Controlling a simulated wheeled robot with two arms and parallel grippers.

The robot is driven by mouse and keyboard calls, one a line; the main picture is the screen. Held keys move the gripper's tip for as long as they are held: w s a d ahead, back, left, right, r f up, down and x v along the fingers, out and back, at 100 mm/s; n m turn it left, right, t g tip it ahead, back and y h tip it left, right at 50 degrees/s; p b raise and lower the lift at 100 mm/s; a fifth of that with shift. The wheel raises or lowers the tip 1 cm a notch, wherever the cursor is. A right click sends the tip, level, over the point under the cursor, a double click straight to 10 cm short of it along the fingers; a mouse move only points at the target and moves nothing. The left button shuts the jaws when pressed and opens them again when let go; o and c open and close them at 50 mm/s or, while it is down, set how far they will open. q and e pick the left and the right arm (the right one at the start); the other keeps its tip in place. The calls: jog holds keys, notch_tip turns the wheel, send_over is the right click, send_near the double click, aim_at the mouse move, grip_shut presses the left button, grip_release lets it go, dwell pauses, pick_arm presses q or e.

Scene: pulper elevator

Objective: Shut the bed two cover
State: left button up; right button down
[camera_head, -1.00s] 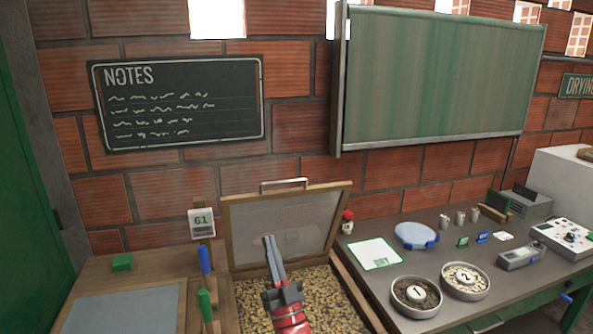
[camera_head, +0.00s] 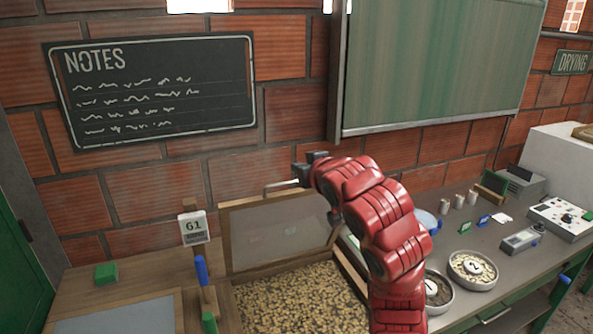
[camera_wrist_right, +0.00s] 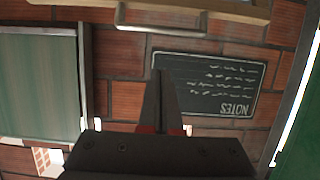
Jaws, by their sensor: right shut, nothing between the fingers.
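The bed cover (camera_head: 272,234), a wooden frame with a mesh panel, stands raised at the back of a bed of beans (camera_head: 285,298). Its metal handle (camera_head: 280,186) is on the top edge, partly hidden by my right gripper (camera_head: 308,168). The gripper is shut and empty, up by the handle's right end. The upside-down right wrist view shows the shut fingers (camera_wrist_right: 160,100) pointing toward the wall, apart from the handle (camera_wrist_right: 160,25) and the wooden frame edge (camera_wrist_right: 210,8). My red right arm hides part of the cover's right side. My left gripper is out of view.
A 61 card (camera_head: 193,227) stands left of the cover, with blue (camera_head: 201,269) and green (camera_head: 209,322) handles nearby. At right, a table holds bowls (camera_head: 473,268) and devices (camera_head: 523,240). The brick wall with a notes board (camera_head: 155,85) is close behind.

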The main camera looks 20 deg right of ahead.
aim_at(291, 183)
jog(key=p+x, duration=0.5)
jog(key=x, duration=0.4)
jog(key=shift+w, duration=0.3)
jog(key=shift+s+d+f+p, duration=0.1)
jog(key=shift+s+f+p, duration=0.35)
jog(key=shift+s, duration=0.2)
jog(key=shift+s+f+p, duration=0.35)
jog(key=shift+s+p, duration=0.2)
jog(key=shift+s, duration=0.05)
jog(key=shift+s+f, duration=0.2)
jog(key=shift+s, duration=0.15)
jog(key=shift+s+f, duration=0.1)
